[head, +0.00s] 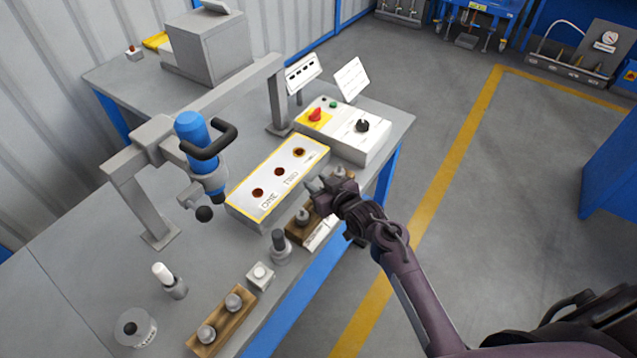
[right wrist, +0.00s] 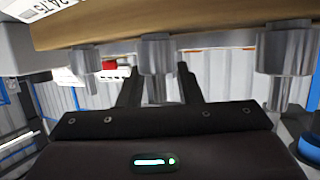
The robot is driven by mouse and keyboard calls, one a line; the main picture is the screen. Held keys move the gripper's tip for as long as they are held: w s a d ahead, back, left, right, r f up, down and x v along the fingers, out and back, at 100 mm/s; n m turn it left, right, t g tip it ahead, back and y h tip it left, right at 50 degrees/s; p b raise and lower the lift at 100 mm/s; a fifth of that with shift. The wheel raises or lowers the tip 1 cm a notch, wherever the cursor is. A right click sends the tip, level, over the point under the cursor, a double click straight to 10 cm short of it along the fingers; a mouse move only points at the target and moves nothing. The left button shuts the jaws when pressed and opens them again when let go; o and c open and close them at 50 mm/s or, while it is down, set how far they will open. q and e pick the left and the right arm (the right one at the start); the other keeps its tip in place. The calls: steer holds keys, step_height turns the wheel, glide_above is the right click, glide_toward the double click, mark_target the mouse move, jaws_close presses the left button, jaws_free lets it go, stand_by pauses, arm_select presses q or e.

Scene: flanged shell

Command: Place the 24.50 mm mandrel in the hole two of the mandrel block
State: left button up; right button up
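I cannot tell which is 24.50 mm. My left gripper is out of view.
A blue-topped press (head: 195,135) stands left of the block. A control box (head: 342,130) is behind it. A second wooden rack (head: 222,322), a grey-based white-topped part (head: 170,282) and a ring (head: 134,327) stand in front. The bench's right edge is close to the mandrel rack.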

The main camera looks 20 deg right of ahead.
steer(key=shift+r, duration=0.15)
steer(key=v, duration=1.2)
steer(key=shift+b, duration=0.3)
steer(key=s+f+m+g+h, duration=0.1)
steer(key=s+f+g, duration=0.2)
steer(key=s+f, duration=0.85)
steer(key=s+f+g, duration=0.2)
steer(key=f+g, duration=0.2)
steer(key=f, duration=1.7)
steer(key=s+f+g+h, duration=0.1)
steer(key=s+f, duration=0.3)
steer(key=s, duration=0.4)
steer(key=s+d+f+g, duration=0.1)
steer(key=s+f+g, duration=0.1)
steer(key=s+f, duration=0.3)
steer(key=s+d+f+g+h, duration=0.1)
steer(key=s+f, duration=0.4)
steer(key=s, duration=0.8)
steer(key=shift+f+g+h, duration=0.2)
steer(key=shift+g+h, duration=0.1)
steer(key=shift+g, duration=0.5)
